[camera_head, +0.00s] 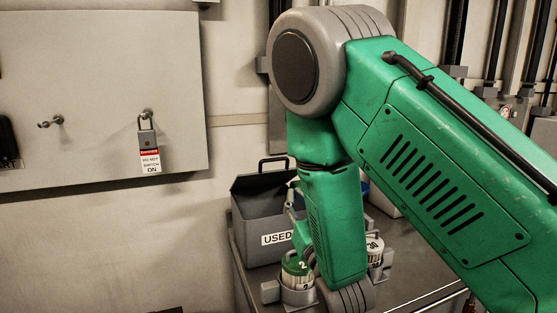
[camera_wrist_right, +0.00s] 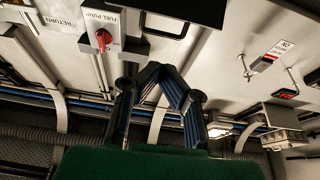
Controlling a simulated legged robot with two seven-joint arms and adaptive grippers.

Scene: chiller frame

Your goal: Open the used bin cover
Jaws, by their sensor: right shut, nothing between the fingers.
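The grey used bin (camera_head: 262,222), labelled "USED", stands on a bench in the head view. Its cover (camera_head: 262,182), with a black handle (camera_head: 273,162), looks raised and tilted up at the back of the bin. In the wrist view the dark cover (camera_wrist_right: 195,8) and its handle (camera_wrist_right: 166,26) show at the top edge. My right gripper (camera_head: 294,188) is at the bin's right side, partly hidden by my green arm. In the wrist view its fingers (camera_wrist_right: 155,68) are closed together with nothing between them, apart from the handle. My left gripper is out of view.
Filter-like canisters, one green-topped (camera_head: 297,268) and one white (camera_head: 374,248), stand in holders in front and to the right of the bin. A wall panel with a padlock and tag (camera_head: 149,150) is at the left. My arm covers much of the bench.

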